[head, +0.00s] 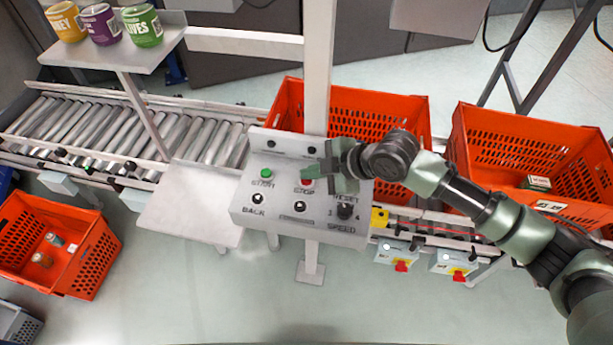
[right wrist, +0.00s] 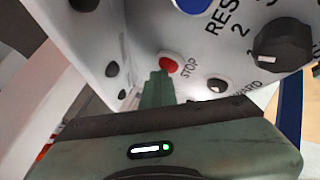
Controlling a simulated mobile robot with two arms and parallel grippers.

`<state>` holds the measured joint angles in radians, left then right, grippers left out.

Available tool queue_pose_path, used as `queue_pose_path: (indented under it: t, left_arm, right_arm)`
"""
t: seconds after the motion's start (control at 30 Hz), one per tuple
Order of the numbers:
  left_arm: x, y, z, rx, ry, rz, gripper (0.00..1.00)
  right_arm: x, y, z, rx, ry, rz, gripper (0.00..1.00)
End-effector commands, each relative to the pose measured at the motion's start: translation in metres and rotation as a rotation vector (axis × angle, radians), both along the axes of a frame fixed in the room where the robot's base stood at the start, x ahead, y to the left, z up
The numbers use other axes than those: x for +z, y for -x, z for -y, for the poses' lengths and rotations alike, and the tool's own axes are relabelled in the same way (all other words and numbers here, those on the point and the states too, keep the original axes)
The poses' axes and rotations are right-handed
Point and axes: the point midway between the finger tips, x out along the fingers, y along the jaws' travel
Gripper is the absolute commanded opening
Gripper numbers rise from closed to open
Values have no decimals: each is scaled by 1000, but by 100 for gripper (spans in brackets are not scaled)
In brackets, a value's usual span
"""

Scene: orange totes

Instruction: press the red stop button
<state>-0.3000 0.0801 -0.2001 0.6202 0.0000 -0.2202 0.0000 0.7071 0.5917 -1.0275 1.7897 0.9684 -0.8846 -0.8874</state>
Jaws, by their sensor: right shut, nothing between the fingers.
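The red stop button (head: 307,182) sits on the grey control panel (head: 275,215), right of the green start button (head: 266,173). My right gripper (head: 318,167) reaches in from the right over the panel, shut and empty, and partly covers the area around the stop button. In the right wrist view the stop button (right wrist: 168,64) shows just beyond the tip of the shut green fingers (right wrist: 158,85). The fingertips are very close to the button; I cannot tell whether they touch it. My left gripper is not in view.
The panel also carries a speed knob (head: 344,211) and a black back button (head: 258,198). A pale post (head: 316,60) rises behind it. Orange totes (head: 427,115) stand behind and to the right. A roller conveyor (head: 80,125) and a shelf with cans (head: 110,50) are at left.

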Motion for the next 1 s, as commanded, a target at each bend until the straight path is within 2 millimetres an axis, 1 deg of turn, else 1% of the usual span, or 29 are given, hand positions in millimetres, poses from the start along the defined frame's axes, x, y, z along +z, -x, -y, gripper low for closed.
queue_pose_path:
  t: [0.03,0.2,0.5,0.63,1.0]
  left_arm:
    - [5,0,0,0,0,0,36]
    - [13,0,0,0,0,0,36]
    - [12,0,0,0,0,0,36]
    - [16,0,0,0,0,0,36]
    - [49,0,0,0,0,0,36]
  right_arm:
    - [5,0,0,0,1,-1,0]
    - [14,0,0,0,1,-1,0]
    - [13,0,0,0,0,0,0]
    - [18,0,0,0,0,0,0]
    - [55,-1,0,-1,0,1,0]
